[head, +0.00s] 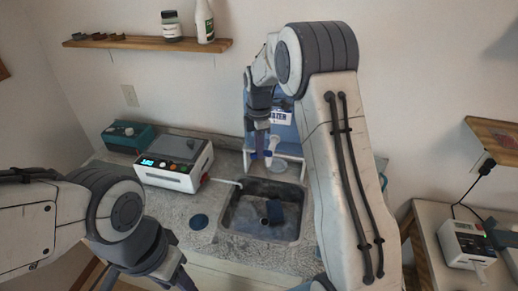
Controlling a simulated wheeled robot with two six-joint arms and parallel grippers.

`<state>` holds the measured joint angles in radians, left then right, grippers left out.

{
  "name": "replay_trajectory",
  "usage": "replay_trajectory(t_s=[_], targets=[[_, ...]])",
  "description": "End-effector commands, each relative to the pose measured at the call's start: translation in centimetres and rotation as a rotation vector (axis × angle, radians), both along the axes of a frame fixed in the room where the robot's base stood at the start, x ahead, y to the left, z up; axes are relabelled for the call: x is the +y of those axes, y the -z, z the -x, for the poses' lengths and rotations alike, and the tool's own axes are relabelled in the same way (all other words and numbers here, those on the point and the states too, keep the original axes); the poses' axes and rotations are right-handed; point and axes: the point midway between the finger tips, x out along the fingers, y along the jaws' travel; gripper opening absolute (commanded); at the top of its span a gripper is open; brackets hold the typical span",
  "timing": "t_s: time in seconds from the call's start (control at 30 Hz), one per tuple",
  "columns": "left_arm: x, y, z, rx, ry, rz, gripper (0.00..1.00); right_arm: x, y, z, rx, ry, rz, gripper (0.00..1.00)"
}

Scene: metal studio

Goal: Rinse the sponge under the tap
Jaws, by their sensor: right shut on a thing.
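A dark blue block, which looks like the sponge (276,212), lies in the grey sink (236,222) beside the round drain. My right gripper (262,154) points down behind the sink, in front of the blue water stand. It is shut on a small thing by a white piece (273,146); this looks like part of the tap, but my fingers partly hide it. A thin pale spout (227,182) reaches over the sink's left back corner. I cannot see whether water runs. My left gripper (172,277) is low at the left front, away from the sink, its fingertips partly cut off.
A white machine with a lit display (171,178) and a teal box (128,136) stand on the counter left of the sink. A round blue disc (199,221) lies near the sink's left edge. A wall shelf (150,46) holds bottles. My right arm hides the counter's right side.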

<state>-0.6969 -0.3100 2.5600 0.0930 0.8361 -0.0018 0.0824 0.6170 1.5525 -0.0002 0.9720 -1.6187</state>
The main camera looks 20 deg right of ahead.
Motion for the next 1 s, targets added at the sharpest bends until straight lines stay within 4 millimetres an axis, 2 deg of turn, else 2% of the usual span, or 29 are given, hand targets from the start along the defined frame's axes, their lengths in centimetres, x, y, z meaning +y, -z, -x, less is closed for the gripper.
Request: replay_trajectory(t_s=[0.03, 0.1, 0.4, 0.53, 1.0], targets=[[0.0, 0.0, 0.0, 0.0, 0.0, 0.0, 0.5, 0.0, -0.1, -0.1, -0.003, 0.0, -0.001, 0.21], [0.0, 0.0, 0.0, 0.0, 0.0, 0.0, 0.5, 0.0, -0.1, -0.1, -0.003, 0.001, -0.001, 0.44], [0.0, 0.0, 0.0, 0.0, 0.0, 0.0, 0.5, 0.0, -0.1, 0.0, -0.001, 0.001, 0.0, 0.44], [0.0, 0.4, 0.0, 0.0, 0.0, 0.0, 0.5, 0.0, -0.9, -0.1, -0.004, 0.001, 0.0, 0.44], [0.0, 2.3, 0.0, 0.0, -0.004, 0.0, 0.5, 0.0, -9.2, -0.1, -0.004, 0.001, 0.0, 0.44]])
